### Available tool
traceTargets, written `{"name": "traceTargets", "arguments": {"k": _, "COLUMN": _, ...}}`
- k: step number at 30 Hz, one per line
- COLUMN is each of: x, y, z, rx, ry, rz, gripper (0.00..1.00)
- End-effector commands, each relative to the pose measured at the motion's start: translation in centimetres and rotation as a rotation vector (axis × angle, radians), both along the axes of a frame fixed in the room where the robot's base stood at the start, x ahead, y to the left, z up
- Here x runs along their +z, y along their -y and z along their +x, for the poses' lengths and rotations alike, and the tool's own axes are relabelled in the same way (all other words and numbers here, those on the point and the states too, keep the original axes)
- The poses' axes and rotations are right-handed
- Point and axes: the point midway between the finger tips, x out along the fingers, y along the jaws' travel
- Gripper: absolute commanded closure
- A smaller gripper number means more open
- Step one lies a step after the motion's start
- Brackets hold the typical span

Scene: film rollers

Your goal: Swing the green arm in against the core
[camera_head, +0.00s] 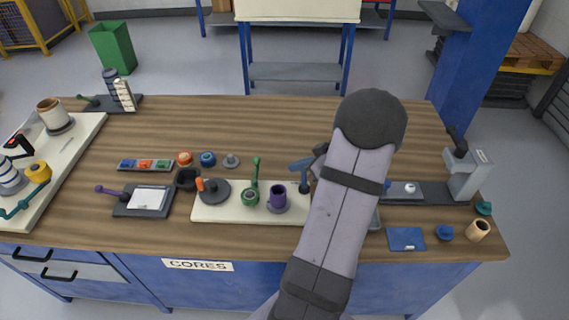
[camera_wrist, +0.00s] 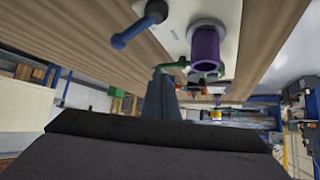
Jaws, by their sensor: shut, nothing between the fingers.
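The green arm (camera_head: 256,172) reaches back across the cream board (camera_head: 222,214) from its round green pivot (camera_head: 250,197). The purple core (camera_head: 278,197) stands upright just right of that pivot, and the green arm points away beside it, apart from it. My gripper (camera_head: 293,167) is shut and empty, behind and right of the core, with a gap to the green arm. In the wrist view my fingers (camera_wrist: 160,82) partly cover the green arm (camera_wrist: 172,66), and the purple core (camera_wrist: 205,52) is to their right.
A dark blue lever (camera_head: 304,186) with a ball end stands close to my gripper; it also shows in the wrist view (camera_wrist: 138,26). An orange-tipped dark roller (camera_head: 213,191) is left of the green pivot. My forearm hides the board's right end.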

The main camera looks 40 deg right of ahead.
Motion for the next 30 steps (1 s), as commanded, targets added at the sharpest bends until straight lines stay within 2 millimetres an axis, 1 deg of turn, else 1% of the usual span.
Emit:
{"name": "traceTargets", "arguments": {"k": 8, "x": -2.4, "y": -0.7, "z": 2.7, "rx": 0.004, "ry": -0.002, "rz": 0.003, "gripper": 1.0}}
{"name": "traceTargets", "arguments": {"k": 18, "x": -6.4, "y": -1.6, "z": 7.1, "rx": 0.003, "ry": -0.002, "rz": 0.002, "gripper": 1.0}}
{"name": "traceTargets", "arguments": {"k": 20, "x": -5.8, "y": -1.8, "z": 8.0, "rx": 0.003, "ry": 0.001, "rz": -0.001, "gripper": 1.0}}
{"name": "traceTargets", "arguments": {"k": 24, "x": -5.5, "y": -2.1, "z": 9.6, "rx": 0.002, "ry": 0.0, "rz": 0.001, "gripper": 1.0}}
{"name": "traceTargets", "arguments": {"k": 30, "x": -5.4, "y": -2.3, "z": 10.7, "rx": 0.001, "ry": 0.001, "rz": 0.001, "gripper": 1.0}}
